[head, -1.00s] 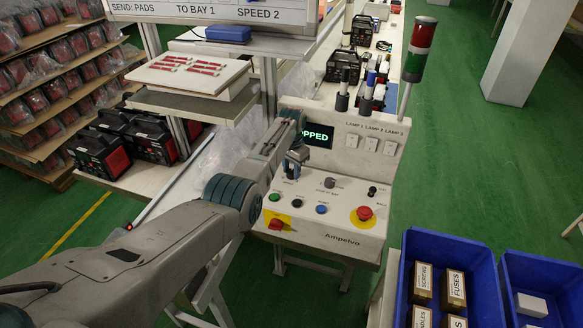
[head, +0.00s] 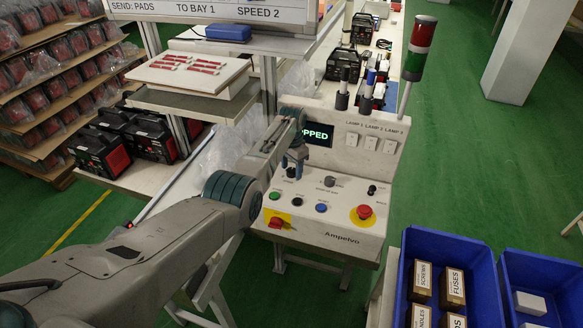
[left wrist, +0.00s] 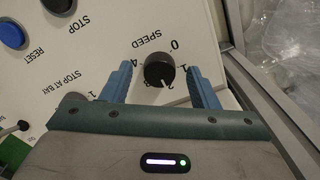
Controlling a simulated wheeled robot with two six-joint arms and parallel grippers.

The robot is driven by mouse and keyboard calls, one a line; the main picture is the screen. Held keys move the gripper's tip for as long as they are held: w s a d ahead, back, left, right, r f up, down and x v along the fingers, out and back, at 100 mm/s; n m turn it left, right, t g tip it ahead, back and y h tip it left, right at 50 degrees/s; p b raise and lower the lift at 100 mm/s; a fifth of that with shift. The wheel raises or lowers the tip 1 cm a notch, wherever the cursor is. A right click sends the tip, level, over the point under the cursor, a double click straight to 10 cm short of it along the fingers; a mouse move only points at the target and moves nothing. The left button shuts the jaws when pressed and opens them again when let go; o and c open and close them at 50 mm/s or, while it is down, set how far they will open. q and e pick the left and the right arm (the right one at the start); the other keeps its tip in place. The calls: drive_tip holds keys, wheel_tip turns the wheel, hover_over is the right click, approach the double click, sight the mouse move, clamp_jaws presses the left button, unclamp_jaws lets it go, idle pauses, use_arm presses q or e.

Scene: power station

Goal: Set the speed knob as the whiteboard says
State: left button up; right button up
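The whiteboard (head: 215,12) reads "SEND: PADS", "TO BAY 1", "SPEED 2". The black speed knob (left wrist: 159,70) shows in the left wrist view, with numbers from 0 to 4 around it. Its pale pointer mark faces the lower edge of that view, near the 2; the exact setting is hard to read. My left gripper (left wrist: 160,84) is open, with one blue finger on each side of the knob and a gap visible at both sides. In the head view the left gripper (head: 294,165) is over the left part of the control panel (head: 340,225). My right gripper is out of view.
The panel also has a stop-at-bay knob (head: 329,182), a blue button (head: 321,208), a red emergency button (head: 364,212) and a red switch (head: 276,223). A display (head: 318,135), partly hidden by my arm, ends in "PPED". Blue bins (head: 470,245) stand at right.

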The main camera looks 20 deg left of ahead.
sight(291, 170)
use_arm(q)
wheel_tip(291, 170, up, 11)
drive_tip(key=b, duration=0.2)
idle(0.6)
drive_tip(key=shift+f, duration=0.15)
